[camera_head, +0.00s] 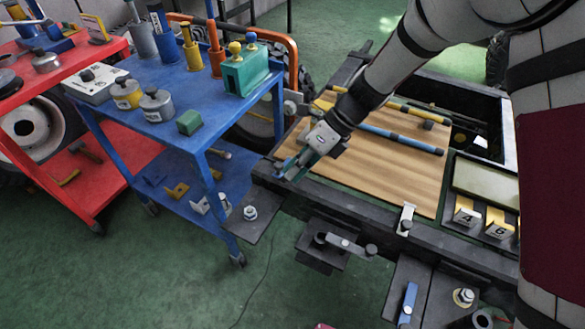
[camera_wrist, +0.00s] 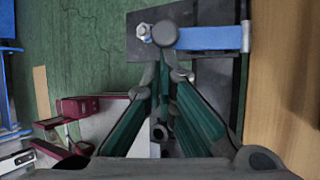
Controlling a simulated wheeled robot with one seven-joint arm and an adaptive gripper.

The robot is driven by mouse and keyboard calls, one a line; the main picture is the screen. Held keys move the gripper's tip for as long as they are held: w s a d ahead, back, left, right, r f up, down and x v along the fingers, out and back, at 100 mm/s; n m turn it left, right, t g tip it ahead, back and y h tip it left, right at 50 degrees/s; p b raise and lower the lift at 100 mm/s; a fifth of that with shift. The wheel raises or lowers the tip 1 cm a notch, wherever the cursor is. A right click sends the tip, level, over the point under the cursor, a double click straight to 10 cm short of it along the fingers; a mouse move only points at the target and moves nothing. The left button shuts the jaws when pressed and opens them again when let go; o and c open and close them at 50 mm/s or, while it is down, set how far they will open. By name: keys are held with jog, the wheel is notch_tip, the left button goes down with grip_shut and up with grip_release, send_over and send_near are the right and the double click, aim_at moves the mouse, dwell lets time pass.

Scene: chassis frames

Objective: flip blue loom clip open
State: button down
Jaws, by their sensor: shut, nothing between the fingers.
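The blue loom clip (camera_wrist: 208,38) shows in the wrist view as a flat blue bar lying across a dark metal plate. A metal hinge or bracket (camera_wrist: 245,36) is at its right end and a round grey knob (camera_wrist: 165,34) at its left end. My gripper (camera_wrist: 167,66) has green fingers closed together with nothing between them. The fingertips appear just below the knob in the picture; whether they touch it I cannot tell. In the head view my gripper (camera_head: 287,173) is at the left corner of the chassis frame and largely hides the clip.
A bolt head (camera_wrist: 144,32) sits beside the knob. A wooden board (camera_head: 370,160) lies right of my gripper. Another blue lever (camera_head: 408,302) and a grey lever (camera_head: 347,244) are on front brackets. A blue cart (camera_head: 205,110) stands close on the left.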

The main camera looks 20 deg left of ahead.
jog(key=shift+w+r+m+g+p, duration=0.3)
jog(key=shift+w+r+g+p, duration=0.2)
jog(key=shift+g, duration=0.3)
jog(key=w+g, duration=0.1)
jog(key=r+g+y, duration=0.1)
jog(key=g, duration=0.1)
jog(key=shift+w+d+r+m, duration=0.1)
jog(key=shift+w+m, duration=0.3)
jog(key=shift+w+r, duration=0.25)
jog(key=shift+w, duration=0.2)
jog(key=shift+w+r, duration=0.2)
jog(key=shift+w, duration=0.35)
jog(key=shift+r, duration=0.15)
jog(key=shift+r, duration=0.7)
jog(key=shift+d, duration=0.15)
